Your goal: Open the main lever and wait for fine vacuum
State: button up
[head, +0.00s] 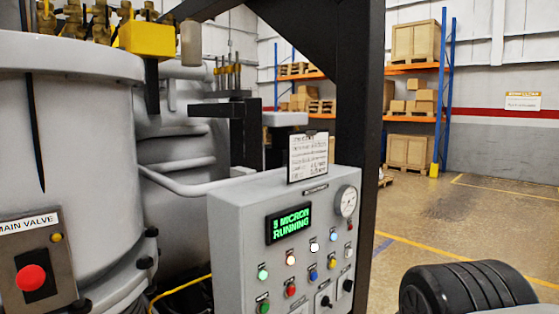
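A grey panel labelled "MAIN VALVE" (34,262) is on the grey furnace vessel (90,150) at the left, partly cut off by the picture edge. It carries a large red knob (30,277) and a small yellow button. A thin dark tapering bar (36,140) runs down the vessel above it; I cannot tell whether it is the main lever. The control box (238,225) has a lit green display (289,223) reading "MICRON RUNNING" after a digit that looks like 5 or 3. A round gauge (346,201) sits at its upper right. My gripper is not in view.
A black upright post (360,110) stands behind the control box. A grey pipe (190,187) and a yellow cable run between the vessel and the box. Brass fittings sit on top left.

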aim_at(30, 278)
jog(key=u, duration=1.9)
jog(key=i+l+u, duration=0.1)
jog(key=i+l, duration=0.1)
